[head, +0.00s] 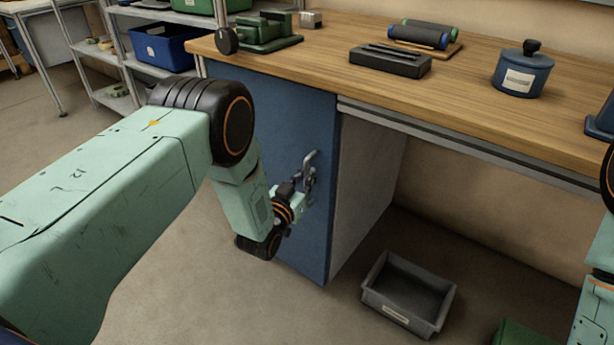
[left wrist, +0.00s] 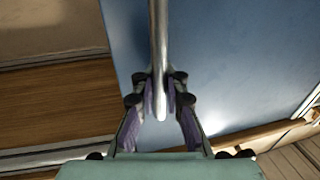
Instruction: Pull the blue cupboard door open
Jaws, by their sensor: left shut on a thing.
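The blue cupboard door (head: 290,130) is under the left end of the wooden workbench and looks closed, its face flat with the bench front. A metal bar handle (head: 311,162) stands on the door. My left gripper (head: 306,187) is at the handle, its fingers shut around the bar. In the left wrist view, the handle bar (left wrist: 159,45) runs down between the two fingers (left wrist: 160,100), with the blue door (left wrist: 220,70) behind it. Part of the handle is hidden by the fingers. Part of my right arm shows at the right edge; its gripper is out of view.
The workbench top (head: 460,88) carries a blue lidded pot (head: 522,75), a dark block (head: 390,62) and a green device (head: 268,35). A grey bin (head: 408,295) stands on the floor right of the cupboard. The floor in front of the door is clear apart from my arm.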

